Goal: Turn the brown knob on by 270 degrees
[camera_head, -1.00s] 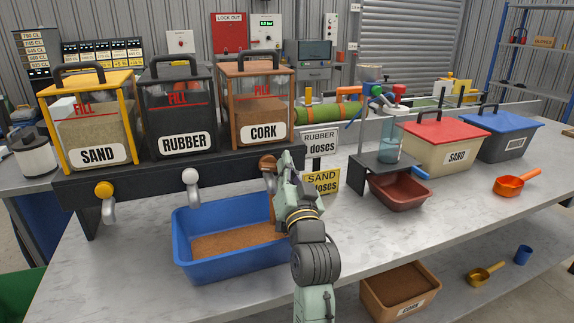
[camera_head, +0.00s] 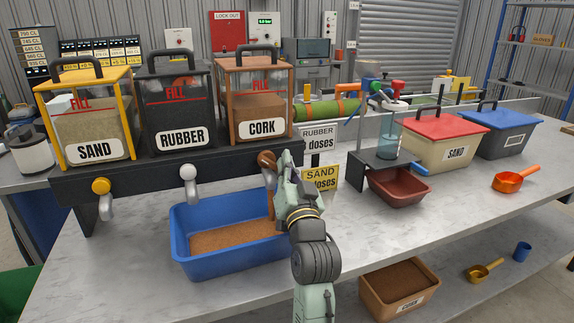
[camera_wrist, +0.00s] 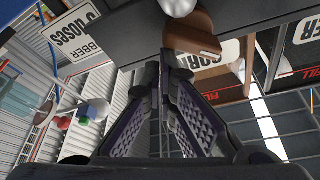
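The brown knob (camera_head: 266,157) sits on the dark rack's front below the CORK bin (camera_head: 262,112). In the wrist view the brown knob (camera_wrist: 196,32) is at top centre, beside a rounded grey spout. My gripper (camera_head: 283,157) is at the knob's right side. In the wrist view its two dark fingers (camera_wrist: 160,65) converge with almost no gap, tips just below the knob and nothing seen between them. I cannot tell whether they touch it. A brown stream (camera_head: 271,203) falls under the knob into the blue tray (camera_head: 190,262), which holds brown granules.
The SAND bin's yellow knob (camera_head: 101,186) and the RUBBER bin's pale knob (camera_head: 189,173) are to the left. The doses signs (camera_head: 320,178) stand close right of my gripper. A dark red tray (camera_head: 398,188) is further right. The front of the bench is clear.

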